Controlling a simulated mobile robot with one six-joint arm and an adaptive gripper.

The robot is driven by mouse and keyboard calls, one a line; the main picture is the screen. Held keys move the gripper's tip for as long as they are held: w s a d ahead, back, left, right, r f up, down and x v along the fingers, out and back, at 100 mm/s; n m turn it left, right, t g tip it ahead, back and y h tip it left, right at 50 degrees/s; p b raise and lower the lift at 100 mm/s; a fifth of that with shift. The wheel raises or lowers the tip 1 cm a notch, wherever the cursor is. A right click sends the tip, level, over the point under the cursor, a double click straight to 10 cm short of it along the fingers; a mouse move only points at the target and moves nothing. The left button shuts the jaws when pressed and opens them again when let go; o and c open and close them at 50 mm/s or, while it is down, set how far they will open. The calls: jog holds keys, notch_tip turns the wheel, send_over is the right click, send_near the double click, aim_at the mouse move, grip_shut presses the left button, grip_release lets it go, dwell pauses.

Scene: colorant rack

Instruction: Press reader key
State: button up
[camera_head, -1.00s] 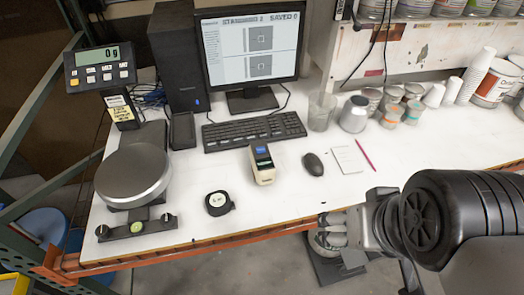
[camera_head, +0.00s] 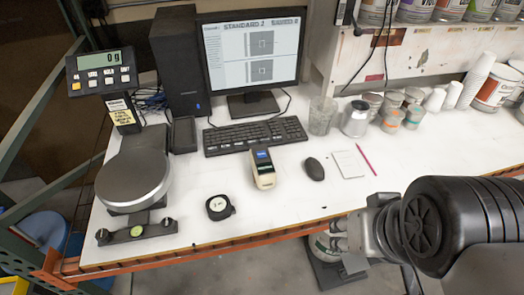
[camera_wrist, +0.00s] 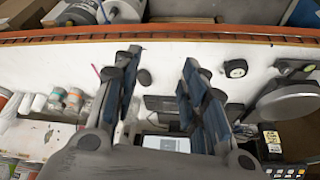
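The reader (camera_head: 263,167) is a small cream handheld device with a dark top and a lit blue display. It stands on the white table in front of the keyboard, left of the mouse. My gripper (camera_head: 338,236) is at the table's front edge in the head view, to the right of the reader and nearer, apart from it. In the wrist view my gripper (camera_wrist: 160,64) has its two fingers spread with nothing between them. The reader is not clearly visible there; a finger may hide it. Its key is too small to tell.
The monitor (camera_head: 250,55) shows "STANDARD 2". A keyboard (camera_head: 255,135), mouse (camera_head: 314,169), notepad (camera_head: 348,164) and tape measure (camera_head: 219,207) lie around the reader. A scale (camera_head: 133,180) stands at left. Cups and cans (camera_head: 354,118) stand at the back right.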

grip_shut()
dwell(1.5)
